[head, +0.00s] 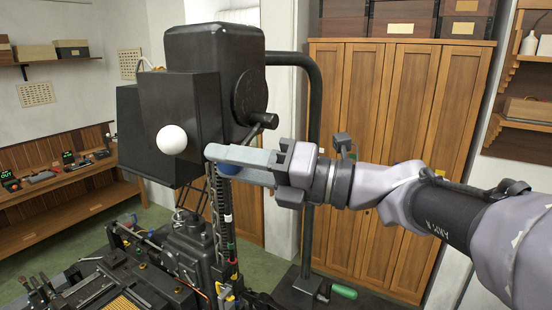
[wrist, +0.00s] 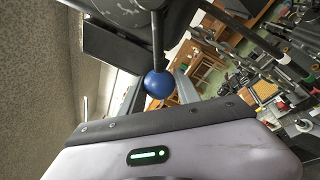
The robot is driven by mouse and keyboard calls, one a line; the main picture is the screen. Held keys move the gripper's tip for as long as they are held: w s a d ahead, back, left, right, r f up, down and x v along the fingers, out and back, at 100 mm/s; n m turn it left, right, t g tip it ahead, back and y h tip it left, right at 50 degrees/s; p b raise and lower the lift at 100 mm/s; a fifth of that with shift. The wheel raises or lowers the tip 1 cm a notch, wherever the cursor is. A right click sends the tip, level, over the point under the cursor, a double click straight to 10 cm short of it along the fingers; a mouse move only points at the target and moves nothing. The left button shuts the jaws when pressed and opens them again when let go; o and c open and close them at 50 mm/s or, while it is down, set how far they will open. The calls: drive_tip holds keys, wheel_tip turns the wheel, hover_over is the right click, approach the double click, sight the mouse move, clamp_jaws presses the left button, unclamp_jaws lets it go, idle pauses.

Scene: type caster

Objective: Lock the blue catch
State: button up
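The blue catch shows as a round blue ball knob (wrist: 158,84) on a dark rod in the wrist view. In the head view only a small part of the blue knob (head: 229,168) shows, just under the dark machine head. My gripper (head: 222,162) reaches in from the right with its grey fingers around the knob. In the wrist view the knob sits between the two fingers of my gripper (wrist: 159,88) and fills the gap between them. The rest of the knob is hidden by the fingers in the head view.
The dark machine head (head: 213,80) with a white ball (head: 172,139) stands directly left of and above my gripper. A curved black pipe (head: 313,150) rises behind it. A wooden cabinet (head: 380,130) stands at the back. A green handle (head: 343,291) lies low.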

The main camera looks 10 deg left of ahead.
drive_tip(key=o, duration=0.3)
drive_tip(key=shift+o, duration=0.2)
drive_tip(key=shift+d, duration=0.1)
